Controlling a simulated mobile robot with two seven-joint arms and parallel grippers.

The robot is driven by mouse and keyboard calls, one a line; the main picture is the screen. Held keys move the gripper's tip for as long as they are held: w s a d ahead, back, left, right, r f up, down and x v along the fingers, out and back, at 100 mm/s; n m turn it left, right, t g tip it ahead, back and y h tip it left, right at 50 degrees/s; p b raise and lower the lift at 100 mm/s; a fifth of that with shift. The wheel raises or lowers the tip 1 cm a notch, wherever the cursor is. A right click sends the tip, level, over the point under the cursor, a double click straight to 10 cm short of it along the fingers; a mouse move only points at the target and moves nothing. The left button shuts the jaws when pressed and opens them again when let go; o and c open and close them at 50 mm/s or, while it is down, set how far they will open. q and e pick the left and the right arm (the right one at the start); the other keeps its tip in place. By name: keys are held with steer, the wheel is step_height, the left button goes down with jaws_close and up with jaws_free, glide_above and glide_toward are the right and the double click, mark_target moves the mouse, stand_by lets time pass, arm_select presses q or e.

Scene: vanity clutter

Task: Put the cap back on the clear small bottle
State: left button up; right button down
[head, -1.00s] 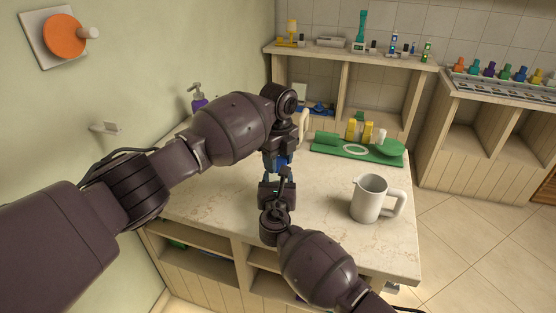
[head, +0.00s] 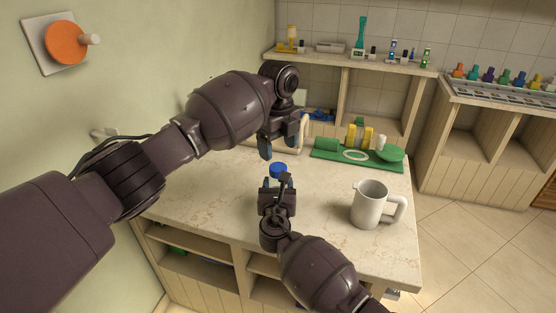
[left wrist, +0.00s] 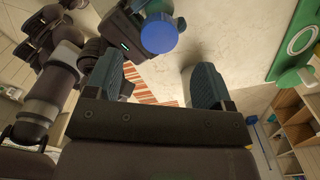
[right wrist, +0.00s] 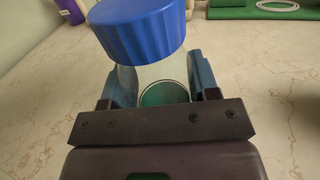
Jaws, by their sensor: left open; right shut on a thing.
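The clear small bottle (right wrist: 150,82) stands between the fingers of my right gripper (right wrist: 162,85), which is shut on it above the counter. The blue cap (right wrist: 142,25) sits on the bottle's mouth, looking slightly tilted in the right wrist view; I cannot tell how tightly it is seated. In the head view the cap (head: 278,169) shows just above my right gripper (head: 277,184), and the bottle is mostly hidden. My left gripper (head: 283,143) is open and empty, above and apart from the cap. The left wrist view also shows the cap (left wrist: 158,36) beyond its open fingers (left wrist: 157,76).
A white pitcher (head: 370,204) stands on the counter (head: 330,240) to the right. A green tray (head: 330,155) with yellow and white items lies at the back. A shelf (head: 335,60) stands behind. The counter's middle is clear.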

arm_select(q)
steer(key=shift+r, duration=2.8)
arm_select(e)
steer(key=shift+c, duration=1.4)
jaws_free()
steer(key=shift+s, duration=0.65)
steer(key=s+p, duration=0.1)
steer(key=s, duration=0.3)
steer(key=s+p, duration=0.1)
steer(key=s, duration=0.3)
steer(key=shift+s+a, duration=0.2)
steer(key=shift+s, duration=0.2)
arm_select(q)
steer(key=shift+t, duration=0.3)
steer(key=r, duration=0.5)
steer(key=shift+s+r, duration=0.25)
steer(key=shift+s, duration=0.05)
arm_select(e)
steer(key=shift+s, duration=0.4)
